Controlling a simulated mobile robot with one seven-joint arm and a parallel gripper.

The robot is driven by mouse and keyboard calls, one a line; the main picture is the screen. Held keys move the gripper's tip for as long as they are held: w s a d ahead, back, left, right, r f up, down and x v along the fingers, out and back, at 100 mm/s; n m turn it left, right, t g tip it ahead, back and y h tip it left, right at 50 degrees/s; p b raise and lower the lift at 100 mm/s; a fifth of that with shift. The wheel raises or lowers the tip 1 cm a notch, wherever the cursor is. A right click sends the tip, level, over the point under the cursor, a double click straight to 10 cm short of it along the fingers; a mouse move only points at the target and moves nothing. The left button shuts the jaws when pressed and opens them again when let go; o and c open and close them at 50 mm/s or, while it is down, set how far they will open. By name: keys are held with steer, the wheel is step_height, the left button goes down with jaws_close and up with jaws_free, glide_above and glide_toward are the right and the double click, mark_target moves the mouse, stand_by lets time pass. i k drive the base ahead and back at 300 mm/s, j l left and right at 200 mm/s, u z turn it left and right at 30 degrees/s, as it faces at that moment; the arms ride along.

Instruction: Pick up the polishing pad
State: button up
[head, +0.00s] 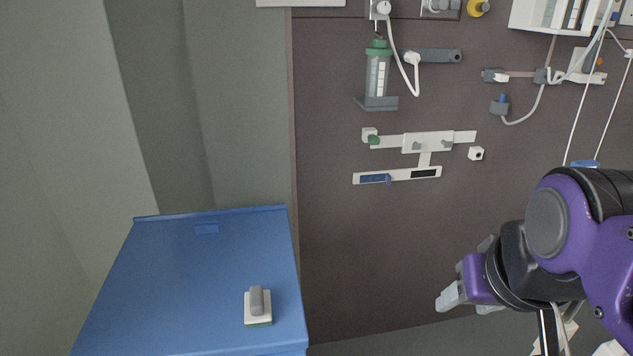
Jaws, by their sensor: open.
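The polishing pad (258,309) lies on the blue cabinet top (190,275), near its right front corner. It has a pale block body, a grey raised handle on top and a thin green edge at the bottom. My gripper (455,296) is at the right of the head view, well to the right of the pad and clear of the blue top. Its pale fingers point left and downward, and it is open. Nothing shows between the fingers. Part of the gripper is hidden behind my purple and black arm.
The blue top is otherwise bare, with a low raised rim at the back. A dark wall panel (340,240) behind carries a green-capped canister (378,75), a white rail bracket (428,142), hoses and cables. A grey-green wall or curtain (240,120) stands at left.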

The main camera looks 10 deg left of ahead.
mark_target(258, 305)
steer(key=i+l+u, duration=0.2)
steer(key=u, duration=0.25)
steer(key=i+l+u, duration=0.15)
steer(key=l+u, duration=0.35)
steer(key=i+l+u, duration=0.15)
steer(key=u, duration=0.3)
steer(key=l+u, duration=0.25)
steer(key=u, duration=0.15)
steer(key=l+u, duration=0.35)
steer(key=i+j+u, duration=0.15)
steer(key=j, duration=0.2)
